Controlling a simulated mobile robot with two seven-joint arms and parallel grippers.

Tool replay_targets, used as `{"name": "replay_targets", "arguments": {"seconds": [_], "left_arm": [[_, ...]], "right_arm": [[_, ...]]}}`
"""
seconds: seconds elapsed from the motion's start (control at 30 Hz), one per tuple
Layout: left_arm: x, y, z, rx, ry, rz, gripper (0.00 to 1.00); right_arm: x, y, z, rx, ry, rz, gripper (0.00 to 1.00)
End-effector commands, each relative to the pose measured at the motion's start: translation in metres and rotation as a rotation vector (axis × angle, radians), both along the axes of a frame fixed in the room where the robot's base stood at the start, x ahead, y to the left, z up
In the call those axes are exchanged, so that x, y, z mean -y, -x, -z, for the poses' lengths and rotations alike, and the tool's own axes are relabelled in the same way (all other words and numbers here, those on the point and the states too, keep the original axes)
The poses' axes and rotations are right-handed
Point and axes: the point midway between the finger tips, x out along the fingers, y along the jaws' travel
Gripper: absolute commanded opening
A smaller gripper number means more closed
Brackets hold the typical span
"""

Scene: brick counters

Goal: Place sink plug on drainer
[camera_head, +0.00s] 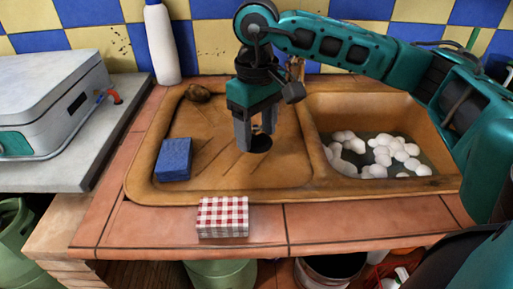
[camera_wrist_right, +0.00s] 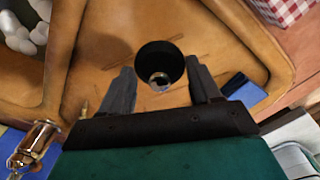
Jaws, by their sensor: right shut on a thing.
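The sink plug (camera_head: 260,144) is a black disc with a small metal knob. It also shows in the right wrist view (camera_wrist_right: 174,55). My right gripper (camera_head: 256,134) points down over the drainer (camera_head: 210,125), the orange-brown ribbed board left of the basin. My left gripper is not in view.
A blue sponge (camera_head: 174,160) lies at the drainer's left, a brown lump (camera_head: 198,93) at its back. A checked red-white block (camera_head: 223,217) sits at the front. The basin (camera_head: 440,160) at right holds white lumps (camera_head: 385,152). A white bottle (camera_head: 161,45) stands behind.

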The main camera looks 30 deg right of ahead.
Motion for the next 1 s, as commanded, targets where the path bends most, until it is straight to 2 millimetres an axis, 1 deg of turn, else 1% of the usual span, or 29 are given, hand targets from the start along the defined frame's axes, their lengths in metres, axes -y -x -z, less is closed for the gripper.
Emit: {"name": "replay_targets", "arguments": {"seconds": [0.13, 0.33, 0.4, 0.57, 0.73, 0.77, 1.0], "left_arm": [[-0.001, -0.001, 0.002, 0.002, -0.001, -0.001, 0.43], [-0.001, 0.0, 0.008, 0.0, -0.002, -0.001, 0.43], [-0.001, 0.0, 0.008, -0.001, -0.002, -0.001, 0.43], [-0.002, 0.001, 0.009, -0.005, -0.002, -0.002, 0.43], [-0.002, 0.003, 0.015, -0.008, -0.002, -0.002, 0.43], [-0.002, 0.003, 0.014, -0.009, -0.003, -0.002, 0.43], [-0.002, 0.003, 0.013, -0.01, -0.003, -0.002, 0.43]], "right_arm": [[0.0, 0.0, 0.012, -0.001, 0.0, 0.0, 0.31], [0.0, 0.0, 0.042, -0.001, 0.001, 0.001, 0.31], [0.0, 0.0, 0.045, 0.0, 0.001, 0.001, 0.31], [0.0, 0.0, 0.044, 0.001, 0.0, 0.001, 0.31], [0.0, 0.0, 0.048, 0.001, 0.0, 0.001, 0.31], [0.0, 0.0, 0.047, 0.001, 0.0, 0.001, 0.64], [0.0, 0.0, 0.046, 0.0, 0.0, 0.0, 0.87]]}}
